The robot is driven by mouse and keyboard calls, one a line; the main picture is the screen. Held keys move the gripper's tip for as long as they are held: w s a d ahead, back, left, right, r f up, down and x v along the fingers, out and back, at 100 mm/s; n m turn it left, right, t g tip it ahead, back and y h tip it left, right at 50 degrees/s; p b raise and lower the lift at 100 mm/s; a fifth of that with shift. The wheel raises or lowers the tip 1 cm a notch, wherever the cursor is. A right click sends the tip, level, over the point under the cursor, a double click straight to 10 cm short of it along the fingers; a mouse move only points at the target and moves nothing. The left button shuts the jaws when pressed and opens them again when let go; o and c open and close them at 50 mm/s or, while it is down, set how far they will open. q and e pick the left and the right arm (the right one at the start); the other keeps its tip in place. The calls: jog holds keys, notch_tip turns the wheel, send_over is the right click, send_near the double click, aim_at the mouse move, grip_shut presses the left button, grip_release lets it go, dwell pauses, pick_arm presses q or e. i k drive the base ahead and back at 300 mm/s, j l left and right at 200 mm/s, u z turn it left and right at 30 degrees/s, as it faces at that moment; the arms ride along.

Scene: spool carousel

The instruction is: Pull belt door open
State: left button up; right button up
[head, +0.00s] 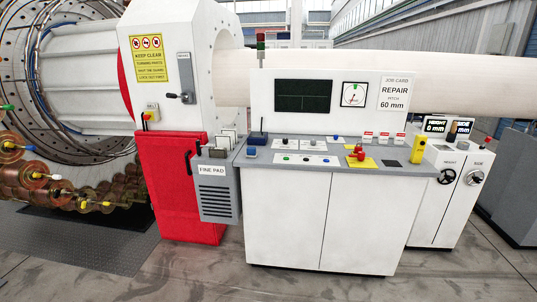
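A red door-like panel (174,185) covers the lower part of the white machine housing, left of the control console. A dark vertical handle (188,168) sits near its right side. The panel looks closed, and its right part is partly hidden by a grey box (220,200) labelled FINE PAD. No label on the panel names it as the belt door. Neither of my grippers shows in the head view.
A white console (285,225) with buttons stands right of the panel. A handwheel cabinet (440,195) is further right. The carousel with copper spools (95,190) is at left. A lever (186,96) is on the housing (205,60). Grey floor (190,275) in front is clear.

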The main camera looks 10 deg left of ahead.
aim_at(166, 161)
jog(key=i+u, duration=0.35)
jog(key=i, duration=0.15)
jog(key=i+u, duration=0.35)
jog(key=i, duration=0.15)
jog(key=i+l+u, duration=0.3)
jog(key=i, duration=0.15)
jog(key=i+j+u, duration=0.15)
jog(key=i, duration=0.25)
jog(key=i+j+u, duration=0.35)
jog(key=i, duration=0.45)
jog(key=i+j+z, duration=0.2)
jog(key=i+j, duration=0.2)
jog(key=j, duration=0.25)
jog(key=i+j+z, duration=0.1)
jog(key=j, duration=0.25)
jog(key=i+j+z, duration=0.1)
jog(key=i+j, duration=0.15)
jog(key=j, duration=0.1)
